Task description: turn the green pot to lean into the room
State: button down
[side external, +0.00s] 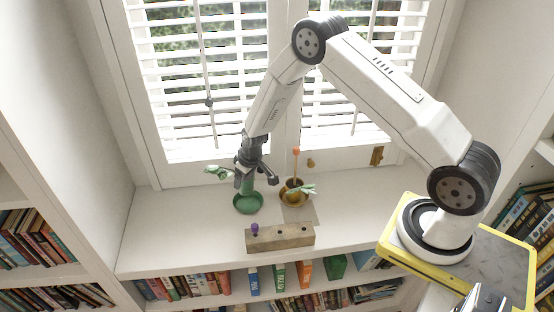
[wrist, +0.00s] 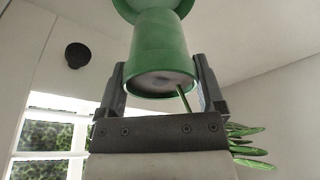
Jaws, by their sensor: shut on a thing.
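The green pot (side external: 247,187) is at the window end of the white sill, above or on its green saucer (side external: 248,206). My gripper (side external: 249,176) comes down from above, shut on the pot. In the wrist view the pot (wrist: 160,45) is between my two fingers (wrist: 160,72), one on each side, with the saucer (wrist: 130,8) beyond its base. Soil shows inside the rim, and a thin green stem (wrist: 184,98) leans out to the right. Whether the pot touches the saucer is unclear.
An ochre pot (side external: 291,198) with a leafy plant and an orange-topped stick (side external: 296,153) stands close on the right. Blinds (side external: 200,90) are behind. The sill's left part is clear.

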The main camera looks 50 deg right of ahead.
aim_at(247, 190)
jog(key=shift+d+f+n, duration=0.15)
jog(key=shift+f+n, duration=0.45)
jog(key=shift+f, duration=0.8)
jog(key=shift+s+f, duration=0.1)
jog(key=shift+f, duration=0.2)
jog(key=shift+f, duration=1.25)
grip_release()
